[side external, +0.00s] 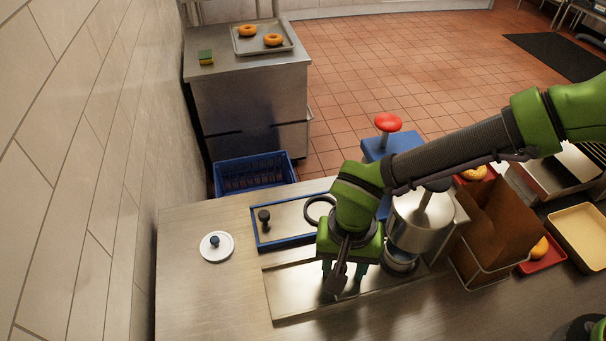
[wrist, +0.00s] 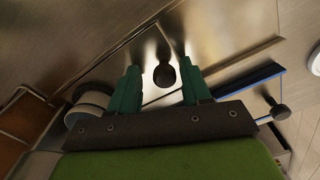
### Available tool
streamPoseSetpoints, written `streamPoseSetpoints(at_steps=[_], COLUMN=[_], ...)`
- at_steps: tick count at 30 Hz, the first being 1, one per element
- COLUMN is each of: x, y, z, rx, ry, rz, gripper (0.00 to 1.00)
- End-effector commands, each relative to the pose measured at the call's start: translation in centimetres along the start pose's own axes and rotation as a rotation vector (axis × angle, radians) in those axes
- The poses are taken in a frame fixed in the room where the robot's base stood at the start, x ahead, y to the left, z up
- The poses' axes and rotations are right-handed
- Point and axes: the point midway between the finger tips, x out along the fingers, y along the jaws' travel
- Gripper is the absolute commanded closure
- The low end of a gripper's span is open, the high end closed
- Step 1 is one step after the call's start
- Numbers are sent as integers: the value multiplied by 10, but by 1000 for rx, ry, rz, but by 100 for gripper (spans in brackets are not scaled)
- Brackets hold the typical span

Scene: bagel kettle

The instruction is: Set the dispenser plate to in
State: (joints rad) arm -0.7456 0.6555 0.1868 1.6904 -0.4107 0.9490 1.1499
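My gripper (side external: 345,275) points down over a recessed steel tray (side external: 290,288) in the counter. In the wrist view its green fingers (wrist: 163,88) are apart, with a dark round knob (wrist: 164,75) between them and gaps on both sides. The knob stands over bright metal; my gripper hides it in the side view. A steel cylinder with a plunger, seemingly the dispenser (side external: 418,228), stands just right of my gripper. A blue-edged steel panel (side external: 285,222) with another black knob (side external: 264,216) and a dark ring (side external: 320,208) lies behind the tray. I cannot tell which part is the dispenser plate.
A white lid (side external: 216,247) with a blue knob lies left on the counter. A brown bin (side external: 500,232) in a wire rack and several trays stand right. A blue crate (side external: 253,174) is behind the counter. The left front counter is clear.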

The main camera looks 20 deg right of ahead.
Motion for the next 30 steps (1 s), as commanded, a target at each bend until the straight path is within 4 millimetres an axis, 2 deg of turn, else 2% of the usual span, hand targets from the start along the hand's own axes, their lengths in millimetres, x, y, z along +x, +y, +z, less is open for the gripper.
streamPoseSetpoints(at_steps=[5, 8, 11, 24, 30], x=[-3, -13, -31, -134, -161], y=[-1, -2, -2, -1, 0], z=[1, 1, 1, 0, 0], rx=[-2, -2, -2, -1, 0], ry=[0, 1, 2, 2, 1], rz=[-3, -6, -8, -6, -2], gripper=[52, 52, 52, 52, 52])
